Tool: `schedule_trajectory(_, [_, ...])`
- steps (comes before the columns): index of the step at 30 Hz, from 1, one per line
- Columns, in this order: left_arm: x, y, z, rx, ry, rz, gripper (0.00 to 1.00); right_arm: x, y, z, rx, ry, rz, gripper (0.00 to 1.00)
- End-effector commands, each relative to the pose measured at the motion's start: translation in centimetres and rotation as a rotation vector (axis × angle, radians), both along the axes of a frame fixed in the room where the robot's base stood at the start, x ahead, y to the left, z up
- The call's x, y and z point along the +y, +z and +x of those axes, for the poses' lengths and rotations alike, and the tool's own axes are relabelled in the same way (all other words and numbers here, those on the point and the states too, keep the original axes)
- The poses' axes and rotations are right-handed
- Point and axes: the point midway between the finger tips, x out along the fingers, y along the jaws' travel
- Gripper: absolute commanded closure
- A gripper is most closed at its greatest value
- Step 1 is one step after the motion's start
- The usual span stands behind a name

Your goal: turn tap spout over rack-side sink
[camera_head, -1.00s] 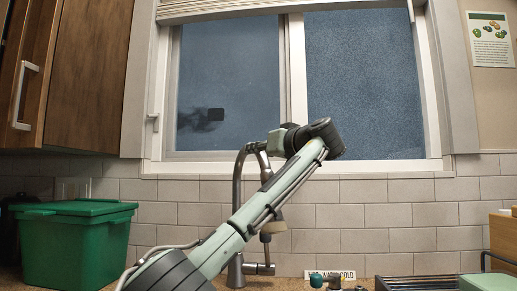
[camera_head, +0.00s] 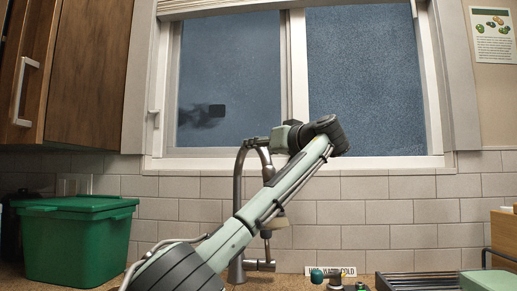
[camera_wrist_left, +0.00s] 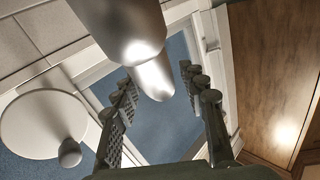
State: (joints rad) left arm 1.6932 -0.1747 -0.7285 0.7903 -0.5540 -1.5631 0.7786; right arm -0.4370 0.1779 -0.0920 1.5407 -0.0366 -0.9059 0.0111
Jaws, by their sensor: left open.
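The tap (camera_head: 237,190) is dark grey metal with a tall arched spout. It rises from the counter in front of the tiled wall, below the window. My left arm crosses in front of it and hides part of the spout's hanging end. My left gripper (camera_head: 256,143) is at the top of the arch, small in the head view. In the left wrist view its open fingers (camera_wrist_left: 160,100) have a shiny rounded metal piece, probably the tap spout (camera_wrist_left: 135,30), reaching toward the gap between them. I cannot tell whether they touch. My right gripper is not in view. The sink is not visible.
A green lidded bin (camera_head: 75,245) stands on the counter at left, under a wooden cabinet (camera_head: 75,70). A dark wire rack (camera_head: 420,281) is at lower right. A small hot-warm-cold sign (camera_head: 345,271) stands behind small knobs. The window (camera_head: 365,85) is close behind my arm.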

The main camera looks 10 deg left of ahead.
Motion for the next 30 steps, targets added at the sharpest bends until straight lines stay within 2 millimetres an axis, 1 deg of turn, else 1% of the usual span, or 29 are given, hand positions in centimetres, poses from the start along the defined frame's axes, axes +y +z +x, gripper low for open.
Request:
schedule_trajectory(5, [-0.9,0.1,-0.8,-0.002,-0.004,0.001,0.57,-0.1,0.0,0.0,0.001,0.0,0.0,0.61])
schedule_trajectory(8, [-2.0,0.1,-2.0,-0.003,-0.006,0.0,0.57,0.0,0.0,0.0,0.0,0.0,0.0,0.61])
schedule_trajectory(15, [-5.5,0.0,-5.9,-0.001,-0.004,0.0,0.57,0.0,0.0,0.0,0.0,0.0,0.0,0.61])
schedule_trajectory(18, [-6.6,0.0,-7.2,-0.001,-0.003,0.0,0.57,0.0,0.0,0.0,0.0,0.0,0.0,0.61])
schedule_trajectory(21, [-7.4,0.0,-8.2,0.001,-0.001,0.001,0.57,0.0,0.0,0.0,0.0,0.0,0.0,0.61])
schedule_trajectory(25, [-7.9,0.0,-8.8,0.001,0.0,0.001,0.57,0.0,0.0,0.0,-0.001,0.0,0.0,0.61])
schedule_trajectory(30, [-8.0,0.0,-9.0,0.001,0.001,-0.001,0.57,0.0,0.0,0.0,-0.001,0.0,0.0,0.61])
